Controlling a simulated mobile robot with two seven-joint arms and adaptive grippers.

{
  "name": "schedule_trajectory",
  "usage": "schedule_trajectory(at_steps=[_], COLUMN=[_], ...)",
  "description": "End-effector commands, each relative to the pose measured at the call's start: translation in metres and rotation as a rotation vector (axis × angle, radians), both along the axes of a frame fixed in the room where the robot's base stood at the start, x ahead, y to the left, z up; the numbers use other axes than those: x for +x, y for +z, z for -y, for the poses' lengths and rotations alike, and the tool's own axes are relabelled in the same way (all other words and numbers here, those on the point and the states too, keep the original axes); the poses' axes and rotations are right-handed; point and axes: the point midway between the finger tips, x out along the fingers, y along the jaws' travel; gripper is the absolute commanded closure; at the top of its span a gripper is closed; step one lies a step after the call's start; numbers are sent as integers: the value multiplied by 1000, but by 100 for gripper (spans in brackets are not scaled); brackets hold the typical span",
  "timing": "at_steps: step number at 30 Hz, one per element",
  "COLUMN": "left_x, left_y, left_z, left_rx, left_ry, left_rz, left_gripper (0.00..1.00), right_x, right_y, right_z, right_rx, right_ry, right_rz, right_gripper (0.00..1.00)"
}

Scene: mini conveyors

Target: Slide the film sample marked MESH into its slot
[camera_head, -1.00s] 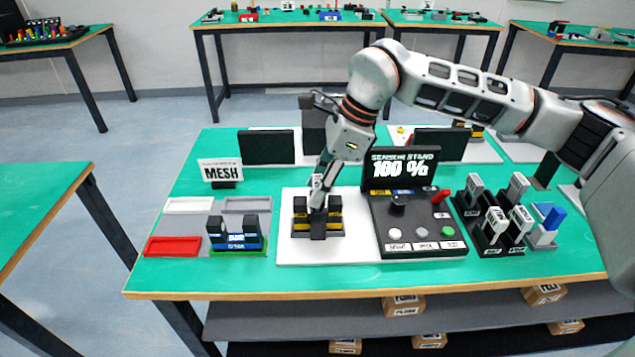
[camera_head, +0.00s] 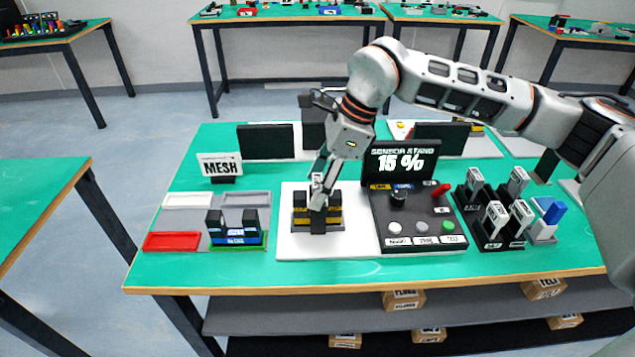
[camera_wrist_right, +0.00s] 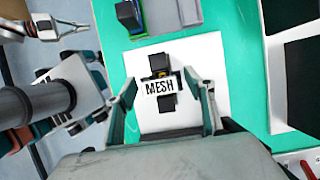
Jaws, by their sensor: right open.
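The film sample marked MESH (camera_wrist_right: 160,87) stands in the black and yellow slot fixture (camera_head: 300,217) on a white plate. How deep it sits, I cannot tell. Its label also shows in the head view (camera_head: 317,189). My right gripper (camera_wrist_right: 160,79) is open, with one finger on each side of the sample and a visible gap to the label in the wrist view. In the head view the right fingers hide part of the sample's top. My left gripper (camera_wrist_right: 45,27) seems to show only at the upper left corner of the wrist view, its jaws unclear.
A sensor stand (camera_head: 401,165) right of the fixture reads 15 %. A rack (camera_head: 470,200) of several labelled samples stands further right. At left are a MESH sign (camera_head: 220,165), a red tray (camera_head: 172,241) and a blue and black holder (camera_head: 236,236). Dark panels stand behind.

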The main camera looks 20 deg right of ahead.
Motion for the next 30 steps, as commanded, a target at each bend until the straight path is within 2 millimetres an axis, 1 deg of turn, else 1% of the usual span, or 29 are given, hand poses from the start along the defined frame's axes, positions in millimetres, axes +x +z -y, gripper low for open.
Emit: schedule_trajectory(at_steps=[5,8,15,18,21,25,30], left_x=[1,0,0,0,0,0,-1], left_y=[0,0,0,0,0,0,0], left_z=[-1,0,0,0,0,0,0], left_rx=[1,1,0,0,0,0,0], left_ry=[0,0,0,0,0,0,0], left_rz=[1,0,0,-1,-1,-1,-1], left_gripper=[100,100,100,100,100,100,100], right_x=[0,-2,-7,-9,-11,-12,-13], right_y=[10,25,70,87,99,108,111], right_z=[4,10,28,35,39,43,44], right_rx=[0,0,1,0,1,1,0], right_ry=[-2,-2,-2,-2,-2,1,0], right_rz=[3,5,4,3,2,2,-1], right_gripper=[46,46,46,46,46,46,46])
